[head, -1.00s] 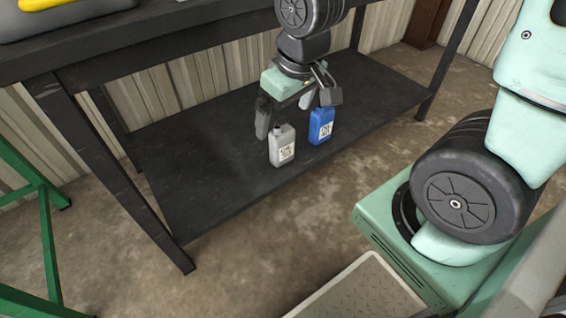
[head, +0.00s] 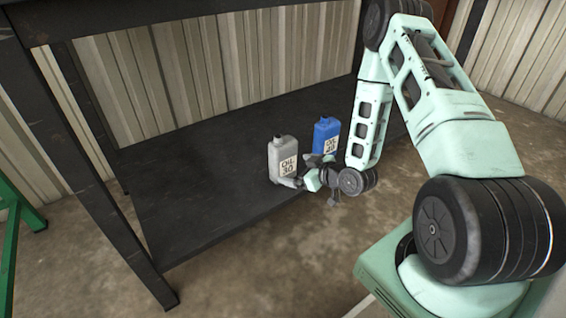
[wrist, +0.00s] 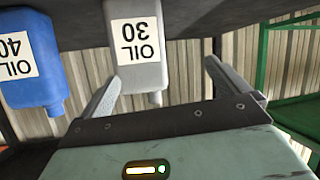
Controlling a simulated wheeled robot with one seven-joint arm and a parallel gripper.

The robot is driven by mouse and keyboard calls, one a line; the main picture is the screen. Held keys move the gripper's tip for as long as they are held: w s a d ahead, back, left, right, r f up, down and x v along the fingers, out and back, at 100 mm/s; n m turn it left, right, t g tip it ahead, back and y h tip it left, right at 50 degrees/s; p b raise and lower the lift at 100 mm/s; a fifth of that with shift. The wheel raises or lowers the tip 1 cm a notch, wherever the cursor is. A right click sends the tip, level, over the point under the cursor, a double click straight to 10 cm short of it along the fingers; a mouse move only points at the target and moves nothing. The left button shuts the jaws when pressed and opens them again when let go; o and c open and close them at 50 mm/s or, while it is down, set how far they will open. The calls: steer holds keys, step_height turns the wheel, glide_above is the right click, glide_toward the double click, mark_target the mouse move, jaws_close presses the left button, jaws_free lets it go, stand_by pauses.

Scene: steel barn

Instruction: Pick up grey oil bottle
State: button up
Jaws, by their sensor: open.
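The grey oil bottle (head: 280,157), labelled OIL 30, stands upright on the dark lower shelf. My gripper (head: 302,172) is low at its front right side, lying roughly level, with its jaws open and empty. In the wrist view, which is upside down, the grey bottle (wrist: 137,48) appears between the spread fingers (wrist: 162,70), nearer the left one. I cannot tell whether a finger touches it. In the head view, a finger covers part of the bottle's lower front.
A blue bottle (head: 326,136) labelled OIL 40 stands close to the right of the grey one, partly behind my gripper. The dark shelf (head: 200,180) is bare to the left. A table leg (head: 105,190) and a green frame (head: 28,212) stand at the left.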

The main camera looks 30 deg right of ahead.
mark_target(288, 158)
steer(key=s+d+f+m+t+h, duration=0.2)
steer(key=s+m+t, duration=0.1)
steer(key=s+t, duration=0.2)
steer(key=w+b, duration=0.5)
steer(key=w, duration=0.7)
steer(key=shift+w+a, duration=0.1)
steer(key=shift+a, duration=0.05)
steer(key=w+b, duration=0.4)
steer(key=w, duration=0.1)
steer(key=shift+w, duration=0.25)
steer(key=c, duration=1.2)
steer(key=shift+r, duration=0.15)
